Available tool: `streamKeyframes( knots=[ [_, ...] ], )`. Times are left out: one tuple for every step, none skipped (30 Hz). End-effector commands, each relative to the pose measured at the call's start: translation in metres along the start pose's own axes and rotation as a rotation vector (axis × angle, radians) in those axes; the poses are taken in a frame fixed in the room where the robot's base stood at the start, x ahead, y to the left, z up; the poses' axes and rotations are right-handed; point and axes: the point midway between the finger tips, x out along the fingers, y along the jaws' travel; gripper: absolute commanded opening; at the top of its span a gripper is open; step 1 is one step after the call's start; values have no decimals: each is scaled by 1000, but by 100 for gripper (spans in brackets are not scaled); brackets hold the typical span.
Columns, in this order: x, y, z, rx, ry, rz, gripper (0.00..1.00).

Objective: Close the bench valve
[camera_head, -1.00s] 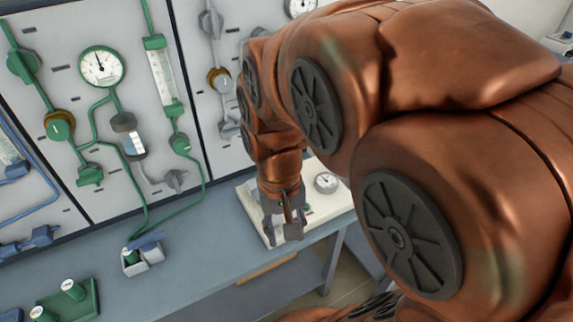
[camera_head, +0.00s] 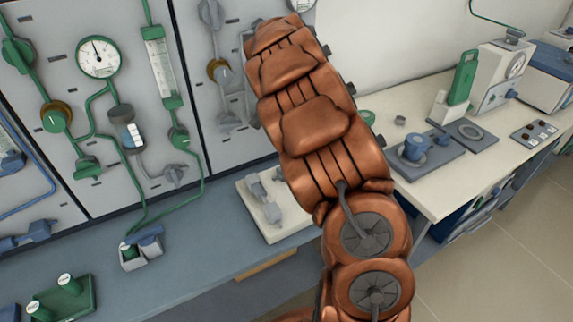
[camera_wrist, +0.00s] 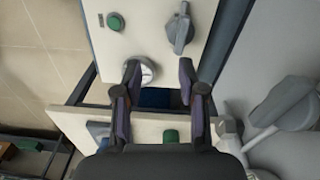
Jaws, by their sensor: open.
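A white bench board (camera_head: 277,233) lies on the blue-grey bench, partly hidden by my arm in the head view. A grey lever handle, likely the bench valve (camera_wrist: 180,32), stands on this board in the wrist view (camera_wrist: 145,38), with a green button (camera_wrist: 115,21) to its left and a round gauge (camera_wrist: 140,71) below. My gripper (camera_wrist: 160,74) is open and empty. Its fingers point toward the board, below the lever in the picture and apart from it; the left finger overlaps the gauge. My arm hides the gripper in the head view.
A wall panel with green pipes, a gauge (camera_head: 99,57) and valves stands behind the bench. A small grey box (camera_head: 143,255) and a green rack (camera_head: 62,300) are on the bench at left. A white worktop (camera_head: 447,193) with instruments is at right.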

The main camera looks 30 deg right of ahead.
Motion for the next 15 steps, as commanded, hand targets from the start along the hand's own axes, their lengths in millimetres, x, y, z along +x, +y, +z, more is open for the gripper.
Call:
streamKeyframes(
  knots=[
    [11,-8,-7,30,-8,-4,41],
    [17,-12,-9,45,-14,-5,41],
    [23,-17,-12,66,-21,-7,41],
    [27,-21,-14,78,-26,-10,41],
    [30,-24,-15,90,-30,-14,41],
    [33,-28,-17,101,-34,-17,41],
    [35,-30,-17,109,-36,-18,41],
    [37,-31,-18,115,-39,-19,41],
    [40,-32,-18,122,-42,-19,41],
    [41,-33,-19,125,-44,-19,41],
    [43,-34,-19,128,-46,-20,41],
    [45,-34,-19,131,-47,-20,41],
    [48,-35,-19,132,-48,-20,41],
    [50,-35,-18,132,-48,-20,41],
    [54,-35,-18,131,-48,-19,41]
  ],
)
